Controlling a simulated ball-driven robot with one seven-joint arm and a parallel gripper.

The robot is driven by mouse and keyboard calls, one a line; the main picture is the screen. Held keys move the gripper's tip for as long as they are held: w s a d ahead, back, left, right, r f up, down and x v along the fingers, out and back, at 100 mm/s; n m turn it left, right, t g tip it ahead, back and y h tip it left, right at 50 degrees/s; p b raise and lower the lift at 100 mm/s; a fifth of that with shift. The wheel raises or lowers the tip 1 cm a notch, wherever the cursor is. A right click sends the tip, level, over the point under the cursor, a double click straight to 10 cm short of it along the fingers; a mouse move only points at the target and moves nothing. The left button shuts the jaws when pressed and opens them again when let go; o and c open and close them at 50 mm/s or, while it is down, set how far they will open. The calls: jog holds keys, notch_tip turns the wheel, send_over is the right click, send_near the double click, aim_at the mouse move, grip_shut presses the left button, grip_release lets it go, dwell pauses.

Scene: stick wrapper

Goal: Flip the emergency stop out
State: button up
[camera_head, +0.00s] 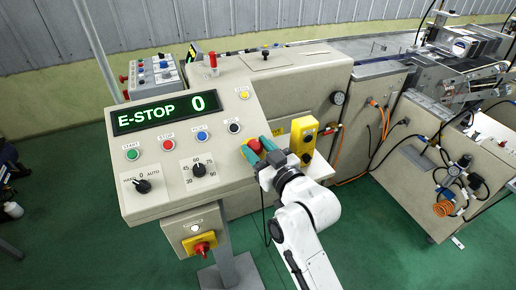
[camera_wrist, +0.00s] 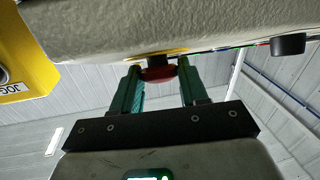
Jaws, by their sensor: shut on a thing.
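The emergency stop (camera_head: 255,146) is a red mushroom button on a yellow base at the lower right of the sloped control panel. It also shows in the wrist view (camera_wrist: 159,74), below the panel's pale edge. My gripper (camera_head: 257,150) reaches it from the lower right, with one green finger on each side of the red head. In the wrist view my gripper (camera_wrist: 160,75) is shut on the button's head between its fingertips. The panel display (camera_head: 166,112) reads "E-STOP 0" in green.
Start, stop and other buttons, including a black one (camera_head: 234,128), lie left of my gripper. A yellow box (camera_head: 304,136) stands close on its right. A red and yellow switch (camera_head: 201,246) is below the panel. Green floor (camera_head: 390,250) is open at the lower right.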

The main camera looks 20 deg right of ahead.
grip_shut()
jog(key=shift+s+r, duration=0.2)
jog(key=shift+r, duration=0.4)
jog(key=shift+s+r, duration=0.1)
jog(key=shift+s, duration=0.05)
jog(key=o, duration=1)
grip_release()
jog(key=shift+c, duration=0.2)
jog(key=shift+s, duration=0.1)
jog(key=s+d+b, duration=0.1)
jog(key=s+b, duration=0.1)
jog(key=s, duration=0.8)
jog(key=shift+s+d, duration=0.2)
jog(key=shift+d, duration=0.2)
